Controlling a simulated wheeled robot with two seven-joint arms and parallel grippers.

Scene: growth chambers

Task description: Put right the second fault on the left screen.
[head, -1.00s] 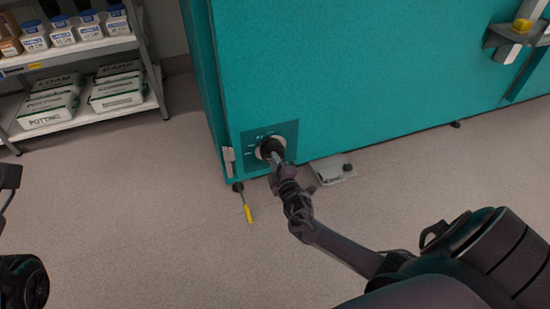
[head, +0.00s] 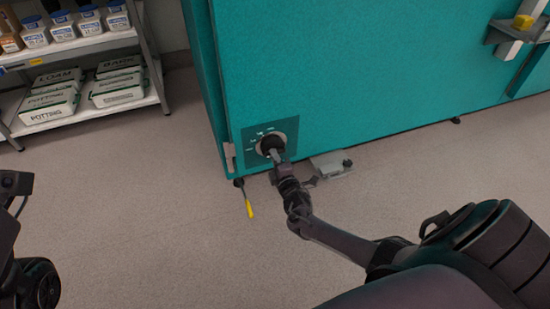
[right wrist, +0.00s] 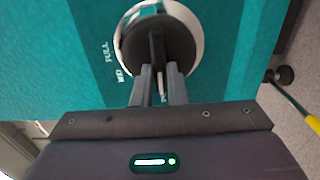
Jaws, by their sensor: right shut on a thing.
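A round black knob (head: 271,144) with a pale ring sits on a dark teal plate (head: 291,129) low on the front of the teal chamber (head: 360,70). My right gripper (head: 277,159) is at the knob. In the right wrist view its two fingers (right wrist: 159,82) are shut on the raised grip bar of the knob (right wrist: 130,45). White lettering beside the knob includes "FULL"; the rest is partly unreadable or hidden. My left gripper is not in view; only part of my left arm shows at the left edge. No screen is in view.
A yellow-handled tool or lever (head: 249,208) is by the chamber's lower left corner. A grey box-like item (head: 332,165) lies on the floor at the chamber's base. A shelf rack (head: 90,108) with bags and tubs stands at the left.

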